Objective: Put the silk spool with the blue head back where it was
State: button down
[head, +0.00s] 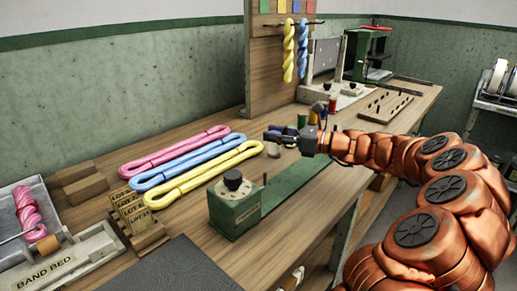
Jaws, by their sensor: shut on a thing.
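My gripper (276,137) is above the wooden bench, beyond the green box with the black knob. It is shut on a small spool (273,150), whose pale body shows just below the fingers. Dark blue shows around the fingers, but I cannot tell clearly whether it is the spool's head or part of my gripper. I cannot tell whether the spool touches the bench. A red spool (332,104), a green spool (313,117) and a yellowish spool (302,121) stand just beyond my gripper, partly hidden by it.
Pink, blue and yellow skeins (196,172) lie left of my gripper. The green box (235,208) with its long green strip is nearer. A pegged wooden board (383,104) lies at the far right. An upright wooden panel (262,60) with hanging skeins stands behind.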

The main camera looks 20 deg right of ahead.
aim_at(269, 147)
jog(key=shift+w+a+f+b, duration=0.2)
jog(key=shift+w+a+f, duration=0.15)
jog(key=shift+a+f, duration=0.35)
jog(key=shift+w+a+f+b, duration=0.25)
jog(key=shift+w+a+f, duration=0.1)
jog(key=shift+a+f, duration=0.35)
jog(key=shift+w+a+f+b, duration=0.2)
jog(key=shift+w+a+f, duration=0.15)
jog(key=shift+a+f, duration=0.3)
jog(key=c, duration=0.7)
grip_release()
jog(key=shift+f, duration=0.1)
jog(key=shift+s+d+r, duration=0.15)
jog(key=shift+d+r, duration=0.05)
jog(key=p+v, duration=0.1)
jog(key=v, duration=1)
jog(key=shift+s+d, duration=0.1)
jog(key=shift+s, duration=0.1)
